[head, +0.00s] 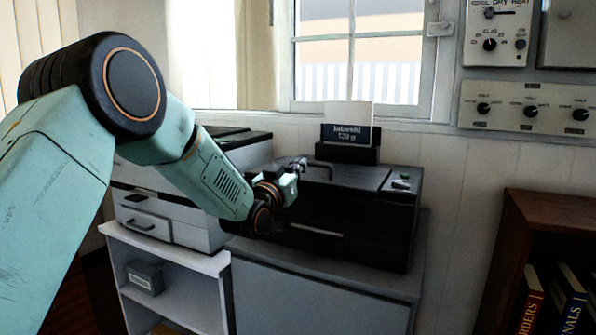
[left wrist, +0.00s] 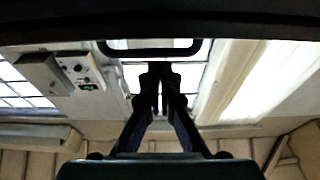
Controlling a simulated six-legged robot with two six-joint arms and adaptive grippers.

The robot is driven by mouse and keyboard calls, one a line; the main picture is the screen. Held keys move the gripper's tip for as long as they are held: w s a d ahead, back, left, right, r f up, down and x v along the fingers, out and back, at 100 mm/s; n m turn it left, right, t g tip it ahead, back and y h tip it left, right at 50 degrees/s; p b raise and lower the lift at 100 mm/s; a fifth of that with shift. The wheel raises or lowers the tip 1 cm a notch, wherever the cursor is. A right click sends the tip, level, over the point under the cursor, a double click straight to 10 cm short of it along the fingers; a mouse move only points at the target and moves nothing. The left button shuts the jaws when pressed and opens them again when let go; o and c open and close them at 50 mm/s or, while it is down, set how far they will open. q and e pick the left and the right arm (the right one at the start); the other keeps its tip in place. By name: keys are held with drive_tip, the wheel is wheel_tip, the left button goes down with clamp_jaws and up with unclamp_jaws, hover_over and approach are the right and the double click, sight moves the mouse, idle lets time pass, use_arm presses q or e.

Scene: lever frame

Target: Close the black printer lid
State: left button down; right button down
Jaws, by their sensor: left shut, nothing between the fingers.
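The black printer (head: 350,230) stands on a grey cabinet below the window. Its black lid (head: 350,177) looks close to level on top, with a dark handle (head: 320,164) near its left end. I cannot tell whether a gap is left under the lid. My left gripper (head: 299,164) is at the left end of the printer, beside the handle, and my wrist hides part of the printer. In the left wrist view my left gripper (left wrist: 161,72) is shut and empty, its tips just below a dark handle loop (left wrist: 150,51) in the picture. Contact is unclear.
A white and grey printer (head: 160,205) stands to the left, partly behind my left arm. A black holder with a paper roll or card (head: 348,135) stands behind the black printer. A brown bookcase (head: 550,215) is at the right. Control panels (head: 530,108) hang on the wall.

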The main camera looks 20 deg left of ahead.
use_arm(q)
drive_tip(key=f+b, duration=0.1)
drive_tip(key=f, duration=0.1)
drive_tip(key=f+b, duration=0.1)
drive_tip(key=b, duration=0.1)
drive_tip(key=shift+s+d+f, duration=0.15)
drive_tip(key=shift+d+f, duration=0.2)
drive_tip(key=shift+d, duration=0.05)
